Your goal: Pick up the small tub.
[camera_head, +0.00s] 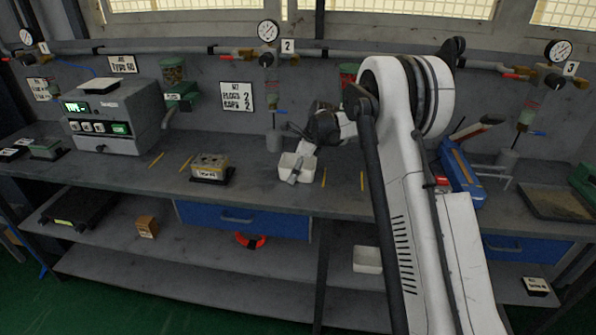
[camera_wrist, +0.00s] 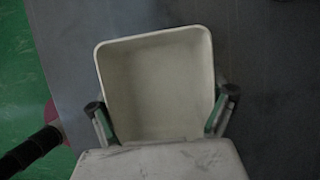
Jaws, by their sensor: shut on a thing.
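The small tub (camera_head: 307,172) is white, square and open-topped, and shows at the front of the grey bench in the head view. In the wrist view the tub (camera_wrist: 155,80) is upright and looks empty inside. My gripper (camera_wrist: 162,118) has one finger at each side of the tub's near part and is shut on it. In the head view my gripper (camera_head: 294,171) comes down to the tub from behind. I cannot tell whether the tub touches the bench or is slightly above it.
A second white tub (camera_head: 367,260) is on the lower shelf. A block on a dark base (camera_head: 210,167) stands left on the bench (camera_head: 262,190). A grey machine (camera_head: 112,120) is farther left, a blue toolbox (camera_head: 460,175) right. Yellow strips mark the bench. Gauges and pipes line the wall.

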